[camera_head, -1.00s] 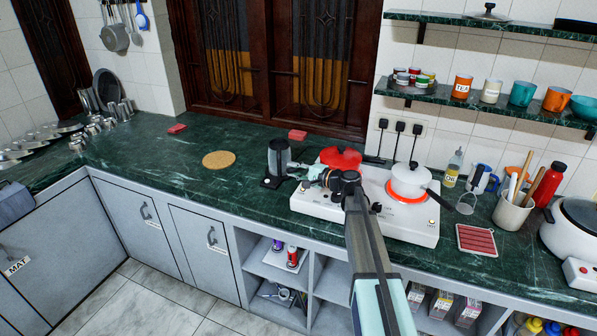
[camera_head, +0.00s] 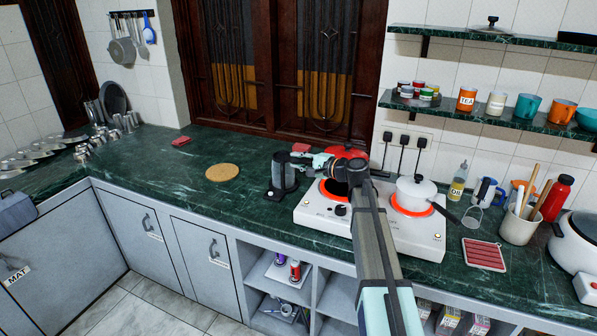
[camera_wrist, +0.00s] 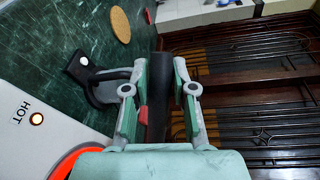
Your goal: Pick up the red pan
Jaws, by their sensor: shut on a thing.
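The red pan (camera_head: 346,151) shows in the head view behind my wrist, above the back of the stove and clear of the left burner (camera_head: 331,190). My arm hides much of it. My gripper (camera_head: 302,158) is shut on the pan's handle. In the wrist view, my gripper's two fingers (camera_wrist: 160,105) stand on either side of the black handle (camera_wrist: 158,75). The pan's bowl is not clearly seen in the wrist view.
A black appliance (camera_head: 284,172) stands close by my gripper, left of the white stove (camera_head: 385,238). A white pot (camera_head: 416,192) sits on the right burner. A cork mat (camera_head: 222,173) lies on the counter, with clear room around it.

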